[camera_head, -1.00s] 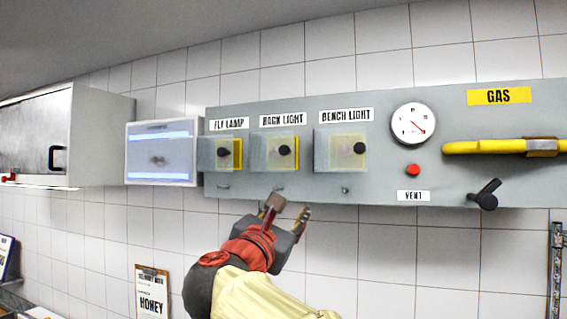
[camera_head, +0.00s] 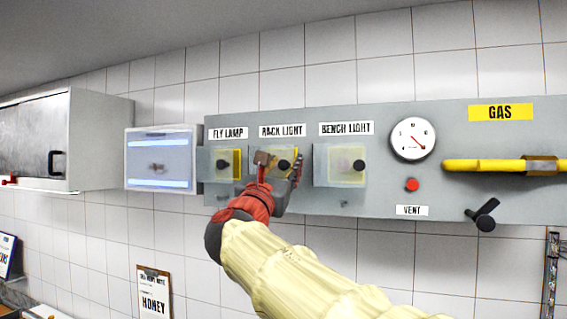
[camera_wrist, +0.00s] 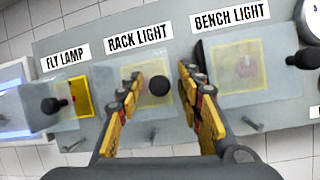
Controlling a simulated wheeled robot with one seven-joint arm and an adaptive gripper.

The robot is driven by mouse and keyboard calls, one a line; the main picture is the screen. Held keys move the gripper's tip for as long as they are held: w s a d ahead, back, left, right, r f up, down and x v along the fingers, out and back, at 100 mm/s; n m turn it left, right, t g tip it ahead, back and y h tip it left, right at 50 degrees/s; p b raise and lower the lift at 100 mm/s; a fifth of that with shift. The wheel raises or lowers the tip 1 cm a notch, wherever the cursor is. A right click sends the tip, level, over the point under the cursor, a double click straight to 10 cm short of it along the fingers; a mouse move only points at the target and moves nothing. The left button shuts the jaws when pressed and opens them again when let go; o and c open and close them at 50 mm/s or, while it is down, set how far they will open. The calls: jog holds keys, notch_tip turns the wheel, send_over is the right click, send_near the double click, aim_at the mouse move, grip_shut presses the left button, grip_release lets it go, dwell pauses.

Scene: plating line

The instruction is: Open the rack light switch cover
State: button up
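The rack light switch cover (camera_wrist: 105,88) is a clear box over a yellow plate under the RACK LIGHT label (camera_head: 282,131), with a dark round knob on its front. The knob (camera_wrist: 159,85) shows between my fingers in the wrist view. My gripper (camera_head: 279,162) is in front of this cover in the head view and hides much of it. In the wrist view my gripper (camera_wrist: 158,82) is open, with one yellow-and-black finger on each side of the knob. I see a gap between the knob and the fingers. The cover looks closed.
The fly lamp cover (camera_head: 222,163) is close on the left and the bench light cover (camera_head: 341,166) close on the right. Further right are a gauge (camera_head: 413,138), a red button (camera_head: 412,185), a black lever (camera_head: 485,214) and a yellow gas pipe (camera_head: 495,166).

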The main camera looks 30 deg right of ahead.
jog(key=c, duration=0.3)
jog(key=shift+d, duration=0.1)
grip_shut()
dwell(0.5)
